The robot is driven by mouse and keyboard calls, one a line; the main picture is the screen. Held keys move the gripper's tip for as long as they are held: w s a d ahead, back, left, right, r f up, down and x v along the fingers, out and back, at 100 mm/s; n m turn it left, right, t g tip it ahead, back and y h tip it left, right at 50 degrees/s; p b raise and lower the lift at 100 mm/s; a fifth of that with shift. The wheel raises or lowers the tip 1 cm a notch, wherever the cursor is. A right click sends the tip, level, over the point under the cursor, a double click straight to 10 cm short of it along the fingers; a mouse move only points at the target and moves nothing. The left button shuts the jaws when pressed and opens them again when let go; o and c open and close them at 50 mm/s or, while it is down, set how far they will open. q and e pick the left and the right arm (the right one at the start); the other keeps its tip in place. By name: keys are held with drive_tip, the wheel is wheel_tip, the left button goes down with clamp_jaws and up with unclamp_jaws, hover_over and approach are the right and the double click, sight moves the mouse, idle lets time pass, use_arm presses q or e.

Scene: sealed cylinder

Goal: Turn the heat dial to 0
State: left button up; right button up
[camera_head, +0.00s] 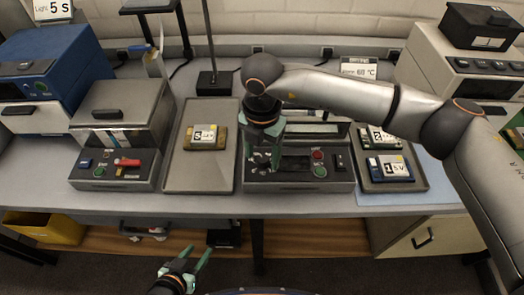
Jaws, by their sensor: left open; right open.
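The middle machine (299,182) has a dark sloped front panel with a red button (318,155), a green button (319,171) and a dark switch at its right. I cannot clearly make out the heat dial; the left part of this panel is partly behind my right gripper. My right gripper (262,162) points down with its green fingers open, at the panel's left part; I cannot tell whether it touches. A sign (359,68) behind the machine seems to read 60 °C. My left gripper (195,262) is open and empty, low in front of the table.
A grey machine (118,112) with a red lever stands left. A tray (201,178) holds a labelled block (205,137); another tray (421,178) at right holds labelled blocks (390,169). A blue machine (48,60) and a grey cabinet stand at the sides. My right arm spans the table's right side.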

drive_tip(key=shift+f, duration=0.2)
clamp_jaws()
idle(0.5)
